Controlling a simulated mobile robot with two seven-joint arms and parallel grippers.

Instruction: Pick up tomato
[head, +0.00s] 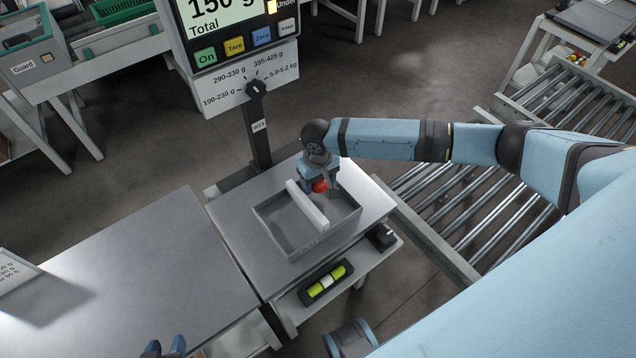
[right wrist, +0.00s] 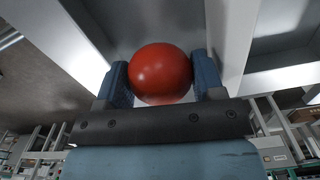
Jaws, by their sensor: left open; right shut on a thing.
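A red tomato (right wrist: 161,73) sits between the two blue fingers of my right gripper (right wrist: 165,85), which is shut on it. In the head view the tomato (head: 320,186) shows as a small red patch under my right gripper (head: 318,190). The gripper points down over the back part of a grey tray (head: 270,234) on the scale, beside a white divider bar (head: 307,205). I cannot tell whether the tomato touches the tray floor. My left gripper (head: 164,348) is open at the bottom edge of the head view, partly cut off, with nothing visible in it.
The scale display (head: 222,14) reads 150 g above a dial panel (head: 252,78). A bare metal table (head: 130,275) stands at left. A roller conveyor (head: 470,215) runs at right. A spirit level (head: 326,283) lies on the shelf below the tray.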

